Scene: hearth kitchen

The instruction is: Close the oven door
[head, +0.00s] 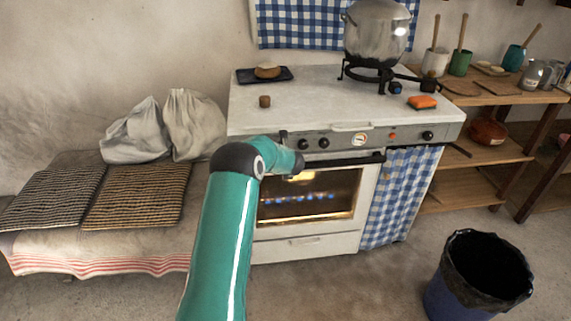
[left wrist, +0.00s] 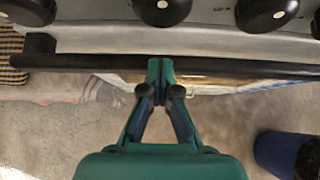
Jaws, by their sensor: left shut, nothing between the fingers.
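The white oven (head: 300,245) stands against the wall. Its door window (head: 310,195) glows, with blue flames showing through. The door looks upright or nearly so; I cannot tell whether a small gap remains at its top. The dark door handle (head: 350,160) runs across the top of the door, and it also crosses the left wrist view (left wrist: 90,62). My left gripper (left wrist: 160,68) is shut and empty, its fingertips at the handle bar; I cannot tell whether they touch it. In the head view my arm hides the fingers. My right gripper is in neither view.
Control knobs (head: 324,143) line the panel above the door. A pot (head: 376,35) stands on the stove top. A bench with mats (head: 135,195) is at left, a checked curtain (head: 400,190) and bin (head: 478,275) at right. The floor in front is clear.

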